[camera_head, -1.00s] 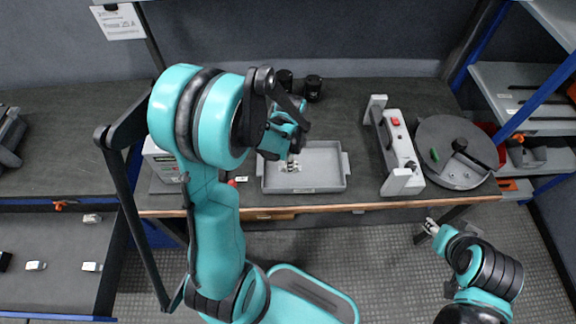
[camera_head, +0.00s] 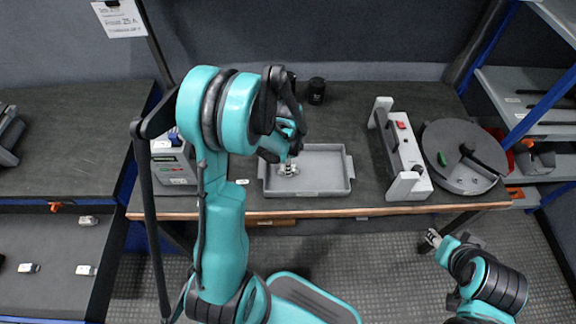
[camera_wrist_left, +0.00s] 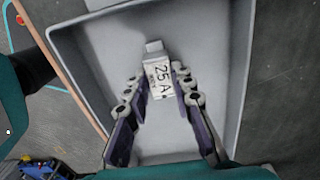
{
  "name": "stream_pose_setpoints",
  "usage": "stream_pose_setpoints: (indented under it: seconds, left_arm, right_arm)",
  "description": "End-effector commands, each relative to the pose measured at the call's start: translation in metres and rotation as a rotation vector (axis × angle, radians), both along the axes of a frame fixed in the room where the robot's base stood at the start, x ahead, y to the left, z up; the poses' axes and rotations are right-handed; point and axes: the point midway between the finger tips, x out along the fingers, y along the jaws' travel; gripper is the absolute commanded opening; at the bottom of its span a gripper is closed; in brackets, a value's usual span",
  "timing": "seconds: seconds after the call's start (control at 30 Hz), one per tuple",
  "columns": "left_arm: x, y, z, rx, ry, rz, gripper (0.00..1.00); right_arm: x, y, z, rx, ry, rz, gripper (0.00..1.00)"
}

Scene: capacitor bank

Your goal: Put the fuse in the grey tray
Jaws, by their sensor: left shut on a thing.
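The fuse (camera_wrist_left: 158,78) is a small white block marked 25 A, seen in the left wrist view between my left fingers. My left gripper (camera_head: 287,169) is shut on it and is over the left part of the grey tray (camera_head: 325,188). The tray's grey floor and walls (camera_wrist_left: 235,70) surround the fuse in the left wrist view. I cannot tell whether the fuse touches the tray floor. In the head view the fuse is mostly hidden by the fingers. My right gripper (camera_head: 433,238) is off the bench's front edge at the lower right, too small to read.
A grey device with a red switch (camera_head: 402,150) and a round grey holder (camera_head: 465,155) stand right of the tray. A grey instrument (camera_head: 173,165) is left behind my left arm. An open drawer (camera_head: 50,243) at lower left holds several small white blocks. A black cylinder (camera_head: 316,90) stands behind.

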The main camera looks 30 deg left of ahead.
Motion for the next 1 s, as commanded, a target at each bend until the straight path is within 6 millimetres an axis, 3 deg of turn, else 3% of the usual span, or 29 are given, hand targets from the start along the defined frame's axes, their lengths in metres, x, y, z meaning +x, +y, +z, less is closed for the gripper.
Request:
stream_pose_setpoints:
  seconds: [0.03,0.1,0.5,1.0]
  left_arm:
    - [0.0,0.0,-0.002,0.0,0.0,0.0,0.29]
    - [0.0,0.0,-0.001,0.0,0.0,0.0,0.44]
    - [0.0,0.0,0.006,0.0,0.0,0.0,0.44]
    - [0.0,0.0,0.106,0.0,0.0,0.0,0.44]
  right_arm:
    - [0.0,0.0,-0.002,0.0,0.0,0.0,0.4]
    - [0.0,0.0,-0.001,0.0,0.0,0.0,0.4]
    - [0.0,0.0,0.005,0.0,0.0,0.0,0.4]
    - [0.0,0.0,0.045,0.0,0.0,0.0,0.4]
